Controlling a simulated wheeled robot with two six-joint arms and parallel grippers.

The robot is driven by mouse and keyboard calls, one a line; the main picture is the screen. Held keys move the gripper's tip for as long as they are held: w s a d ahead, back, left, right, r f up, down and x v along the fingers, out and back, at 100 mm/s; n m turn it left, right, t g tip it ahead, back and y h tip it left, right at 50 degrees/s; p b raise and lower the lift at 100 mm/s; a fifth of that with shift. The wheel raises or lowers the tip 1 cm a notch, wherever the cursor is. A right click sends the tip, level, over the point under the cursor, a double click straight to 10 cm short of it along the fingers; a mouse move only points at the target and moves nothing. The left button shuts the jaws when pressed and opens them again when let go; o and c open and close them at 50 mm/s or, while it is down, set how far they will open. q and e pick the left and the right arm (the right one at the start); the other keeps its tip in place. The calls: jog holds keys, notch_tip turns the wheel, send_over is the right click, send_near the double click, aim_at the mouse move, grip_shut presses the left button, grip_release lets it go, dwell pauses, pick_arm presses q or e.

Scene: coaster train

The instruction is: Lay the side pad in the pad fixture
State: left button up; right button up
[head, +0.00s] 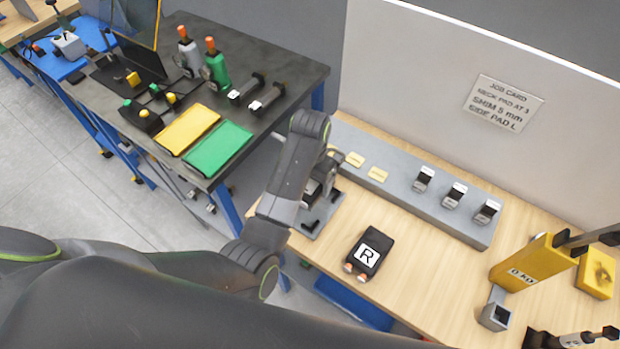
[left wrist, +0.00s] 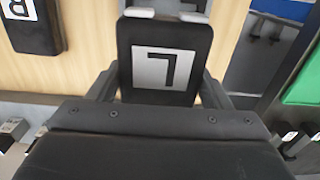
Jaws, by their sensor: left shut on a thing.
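The side pad (left wrist: 125,55) is a black pad with a white label marked L. My left gripper (left wrist: 160,88) is shut on it, with a finger at each side. In the head view, my left gripper (head: 322,186) is over the grey pad fixture (head: 318,222) at the left end of the wooden bench, and the arm hides much of this spot. I cannot tell whether the pad touches the fixture. A second black pad (head: 379,241) marked R lies on the bench, right of the fixture. My right gripper is not in view.
A grey rail (head: 400,195) with two small yellow plates and several clamp-like blocks runs along the back. A yellow device (head: 530,263) stands at the right. A dark table (head: 262,62) with green and yellow mats is at the left. Bare wood (head: 430,270) lies right of the R pad.

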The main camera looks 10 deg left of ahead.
pick_arm(q)
jog(key=shift+w+a+f, duration=0.1)
jog(key=shift+a+f, duration=0.1)
jog(key=shift+f, duration=0.55)
notch_tip(320, 180, down, 2)
jog(key=shift+b, duration=0.55)
jog(key=shift+f+b, duration=0.3)
jog(key=shift+f, duration=1.25)
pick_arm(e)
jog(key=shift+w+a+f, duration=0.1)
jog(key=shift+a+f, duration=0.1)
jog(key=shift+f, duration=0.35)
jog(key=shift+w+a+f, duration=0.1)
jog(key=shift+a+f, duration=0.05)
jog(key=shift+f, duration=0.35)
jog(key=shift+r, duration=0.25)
pick_arm(q)
jog(key=shift+p, duration=0.35)
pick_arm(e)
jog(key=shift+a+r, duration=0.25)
pick_arm(q)
jog(key=shift+p, duration=0.4)
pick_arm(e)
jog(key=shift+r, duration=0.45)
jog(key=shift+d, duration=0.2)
